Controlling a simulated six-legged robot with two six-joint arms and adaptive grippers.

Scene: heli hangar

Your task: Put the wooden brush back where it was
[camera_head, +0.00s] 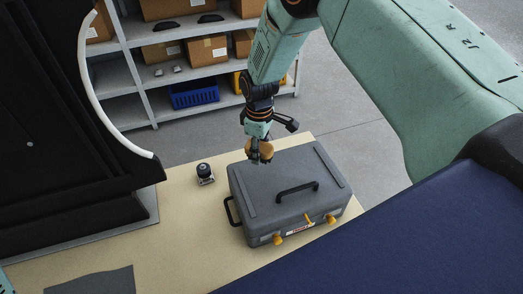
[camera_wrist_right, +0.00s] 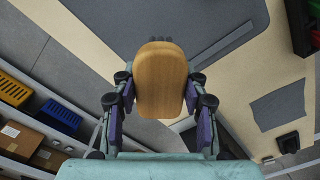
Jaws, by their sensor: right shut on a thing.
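The wooden brush (camera_wrist_right: 160,82) shows its smooth tan back in the right wrist view, with dark bristles just visible beyond its far end. My right gripper (camera_head: 260,160) is shut on it, with a finger on each side in the wrist view. In the head view the brush (camera_head: 265,150) is small and partly hidden by the gripper, and appears by the back left edge of the grey case (camera_head: 262,205). I cannot tell the height between them. My left gripper is not in view.
The case has a black top handle and yellow latches, and stands on a tan table (camera_head: 180,225). A small dark device (camera_head: 204,174) stands left of it. A grey mat (camera_head: 98,283) lies front left. Shelves (camera_head: 140,90) with boxes and a blue crate (camera_head: 194,94) stand behind.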

